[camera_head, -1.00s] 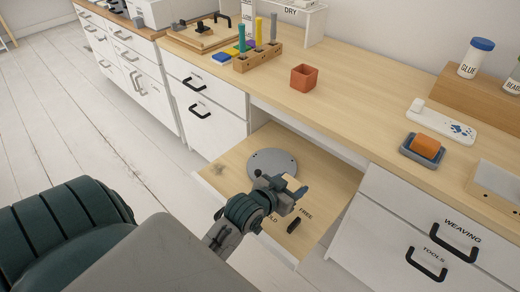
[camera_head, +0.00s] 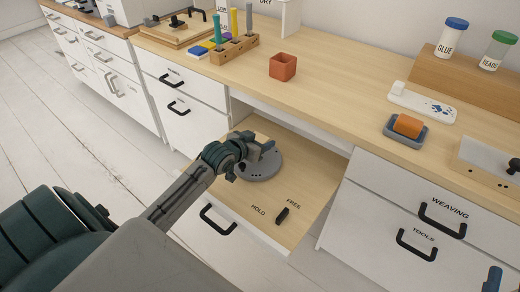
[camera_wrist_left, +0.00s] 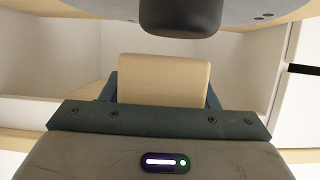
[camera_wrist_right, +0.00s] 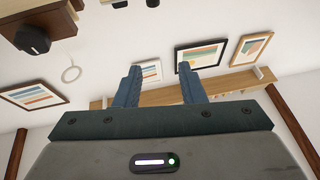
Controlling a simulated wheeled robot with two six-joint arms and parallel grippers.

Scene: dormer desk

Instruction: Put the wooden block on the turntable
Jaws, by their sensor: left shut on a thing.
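The wooden block (camera_wrist_left: 165,80) is pale and squared, held between the fingers of my left gripper (camera_wrist_left: 163,92) in the left wrist view. In the head view my left gripper (camera_head: 264,149) is over the back part of the turntable (camera_head: 262,171), a grey disc on the pulled-out board; the block is hard to make out there. I cannot tell whether the block touches the disc. My right gripper (camera_wrist_right: 161,88) is open and empty in the right wrist view, facing the wall; a blue fingertip (camera_head: 492,280) shows at the lower right of the head view.
The desktop above holds a terracotta pot (camera_head: 283,67), a wooden pen holder (camera_head: 235,50) and an orange block in a grey dish (camera_head: 406,130). Drawers (camera_head: 430,215) stand to the right.

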